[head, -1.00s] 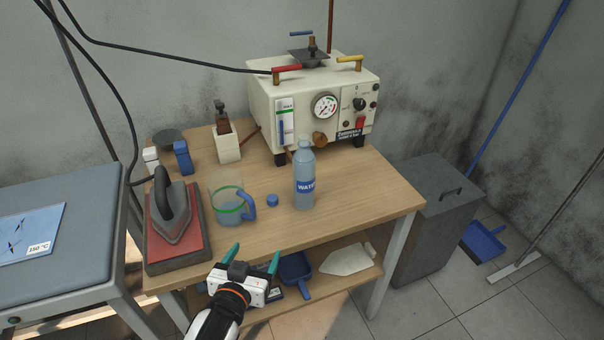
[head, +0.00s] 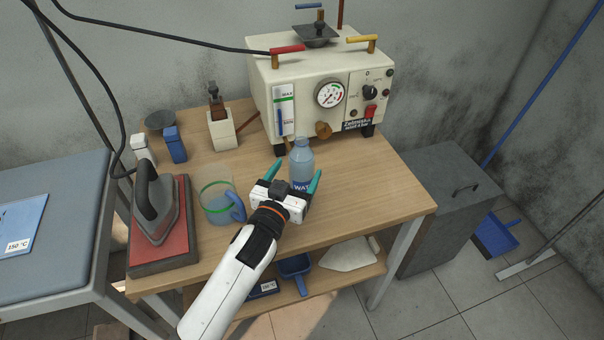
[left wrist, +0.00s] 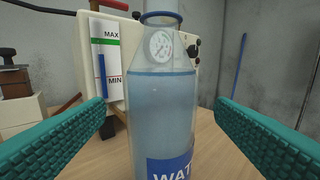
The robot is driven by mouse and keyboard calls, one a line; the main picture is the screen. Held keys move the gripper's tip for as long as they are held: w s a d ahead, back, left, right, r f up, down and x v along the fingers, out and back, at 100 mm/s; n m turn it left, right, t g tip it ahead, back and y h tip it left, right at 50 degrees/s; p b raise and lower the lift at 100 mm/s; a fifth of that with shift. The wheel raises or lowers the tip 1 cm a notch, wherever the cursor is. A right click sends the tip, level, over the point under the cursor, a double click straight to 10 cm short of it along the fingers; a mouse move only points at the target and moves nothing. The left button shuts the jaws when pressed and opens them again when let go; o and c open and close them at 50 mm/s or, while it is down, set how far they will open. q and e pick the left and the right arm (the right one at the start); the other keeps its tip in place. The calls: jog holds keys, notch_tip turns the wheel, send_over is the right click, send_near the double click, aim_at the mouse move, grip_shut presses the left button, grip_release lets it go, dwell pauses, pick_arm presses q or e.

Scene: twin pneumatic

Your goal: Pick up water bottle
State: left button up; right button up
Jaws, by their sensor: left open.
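The clear water bottle (head: 301,162) with a blue label stands upright and uncapped on the wooden table. My left gripper (head: 296,178) is open right in front of it, and hides the lower part of the bottle in the head view. In the left wrist view the bottle (left wrist: 162,105) stands between the two spread teal fingers, with a visible gap on each side. My right gripper is not in view.
A measuring jug (head: 217,203) stands just left of my gripper. An iron (head: 157,205) rests on a red pad further left. A white steam generator (head: 320,90) stands behind the bottle. The table's right front (head: 385,205) is clear.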

pick_arm(q)
jog(key=shift+w+d, duration=0.3)
jog(key=shift+w, duration=0.35)
jog(key=x, duration=0.3)
jog(key=shift+w+d+f+p, duration=0.1)
jog(key=shift+w+p, duration=0.05)
jog(key=shift+p, duration=0.15)
jog(key=shift+w+d+f, duration=0.1)
jog(key=shift+w+d, duration=0.05)
jog(key=shift+w, duration=0.25)
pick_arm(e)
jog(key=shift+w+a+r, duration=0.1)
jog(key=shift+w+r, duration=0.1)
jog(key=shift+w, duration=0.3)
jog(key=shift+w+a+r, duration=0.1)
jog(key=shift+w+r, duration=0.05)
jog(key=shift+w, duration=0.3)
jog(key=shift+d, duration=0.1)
pick_arm(q)
jog(key=c, duration=1.4)
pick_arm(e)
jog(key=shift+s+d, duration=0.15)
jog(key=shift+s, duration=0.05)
pick_arm(q)
jog(key=shift+r, duration=0.25)
